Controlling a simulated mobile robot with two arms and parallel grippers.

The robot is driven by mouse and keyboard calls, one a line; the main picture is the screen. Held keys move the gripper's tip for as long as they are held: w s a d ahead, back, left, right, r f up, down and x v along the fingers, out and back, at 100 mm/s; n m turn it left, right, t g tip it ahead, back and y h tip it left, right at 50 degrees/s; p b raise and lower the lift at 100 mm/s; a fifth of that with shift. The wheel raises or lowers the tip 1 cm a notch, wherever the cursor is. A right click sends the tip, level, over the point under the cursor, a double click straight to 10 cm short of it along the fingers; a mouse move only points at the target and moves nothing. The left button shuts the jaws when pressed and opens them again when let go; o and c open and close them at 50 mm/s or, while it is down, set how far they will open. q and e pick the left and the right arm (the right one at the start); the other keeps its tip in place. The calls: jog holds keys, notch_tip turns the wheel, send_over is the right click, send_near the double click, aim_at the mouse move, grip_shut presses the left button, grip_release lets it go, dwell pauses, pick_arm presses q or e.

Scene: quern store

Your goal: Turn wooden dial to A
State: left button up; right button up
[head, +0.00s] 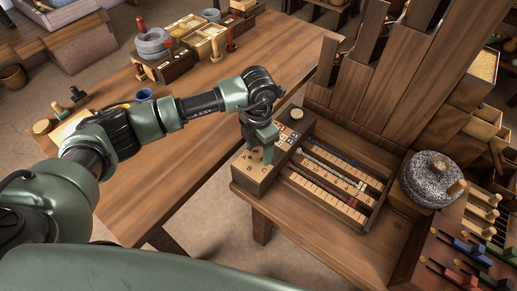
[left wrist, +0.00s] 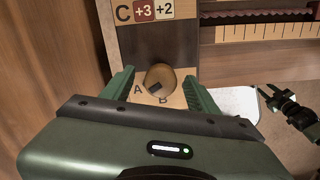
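The wooden dial (left wrist: 159,76) is a round brown knob with a dark mark on its lower-left side, pointing down between the letters A (left wrist: 138,90) and B (left wrist: 163,100). It sits on a pale lettered plate at the end of a wooden box (head: 250,170). My left gripper (head: 262,156) points down over that plate. In the left wrist view its fingers (left wrist: 160,84) are open, one on each side of the dial, with visible gaps. The head view hides most of the dial behind the gripper. My right gripper (left wrist: 270,102) shows small at the right of the left wrist view, its fingers apart.
Beside the plate, the box has slotted ruled tracks (head: 325,190) with sliders. A grey stone quern (head: 431,179) is at right, near colored pegs (head: 470,250). The long table (head: 190,165) is largely clear in the middle.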

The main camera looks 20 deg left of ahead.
aim_at(259, 151)
pick_arm(q)
notch_tip(259, 151, up, 8)
jog(key=shift+f+b, duration=0.15)
jog(key=shift+b, duration=0.2)
dwell(0.6)
